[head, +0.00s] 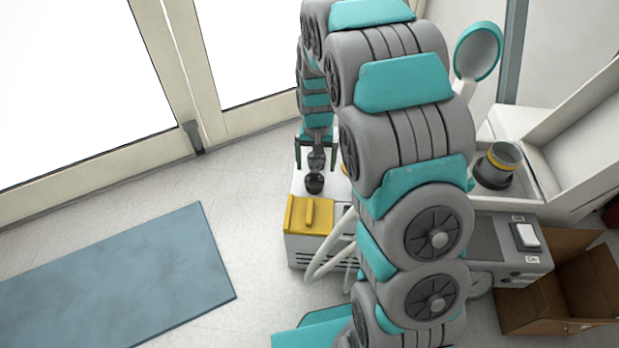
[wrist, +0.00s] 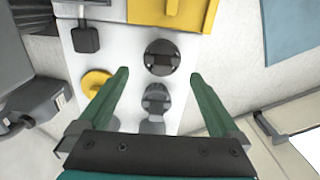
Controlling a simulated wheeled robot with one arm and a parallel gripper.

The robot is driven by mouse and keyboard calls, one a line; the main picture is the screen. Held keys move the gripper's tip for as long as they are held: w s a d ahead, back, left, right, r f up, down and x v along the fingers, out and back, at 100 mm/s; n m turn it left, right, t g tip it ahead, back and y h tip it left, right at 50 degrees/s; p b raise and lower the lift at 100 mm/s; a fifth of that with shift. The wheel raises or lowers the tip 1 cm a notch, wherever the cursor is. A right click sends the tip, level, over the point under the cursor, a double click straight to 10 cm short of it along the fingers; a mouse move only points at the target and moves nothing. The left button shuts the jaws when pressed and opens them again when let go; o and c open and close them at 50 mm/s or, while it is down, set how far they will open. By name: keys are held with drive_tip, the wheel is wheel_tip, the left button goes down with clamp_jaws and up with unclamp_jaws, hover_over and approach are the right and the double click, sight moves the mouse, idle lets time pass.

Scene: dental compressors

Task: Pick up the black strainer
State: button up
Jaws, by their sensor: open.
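The likely black strainer (head: 314,183) is a small dark round piece on the white top of a machine. In the wrist view it is a black disc-like piece (wrist: 161,56), just past my fingertips and roughly centred between their lines. A grey-black round fitting (wrist: 154,98) stands closer, between my fingers; it also shows in the head view (head: 316,160). My gripper (wrist: 159,75) is open and empty, its green fingers spread to either side above the machine top.
A yellow block (head: 309,214) with a raised handle sits at the machine's near end. A yellow knob (wrist: 96,84) and a black square piece (wrist: 86,39) stand left in the wrist view. A cardboard box (head: 560,290) is at right; a blue mat (head: 120,275) lies on open floor.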

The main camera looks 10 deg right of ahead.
sight(314, 179)
drive_tip(key=f, duration=0.6)
drive_tip(key=shift+s+a+f, duration=0.2)
drive_tip(key=shift+a+f, duration=0.05)
drive_tip(key=shift+c, duration=0.4)
drive_tip(key=c, duration=1.2)
drive_tip(key=shift+c, duration=0.2)
drive_tip(key=shift+r, duration=0.2)
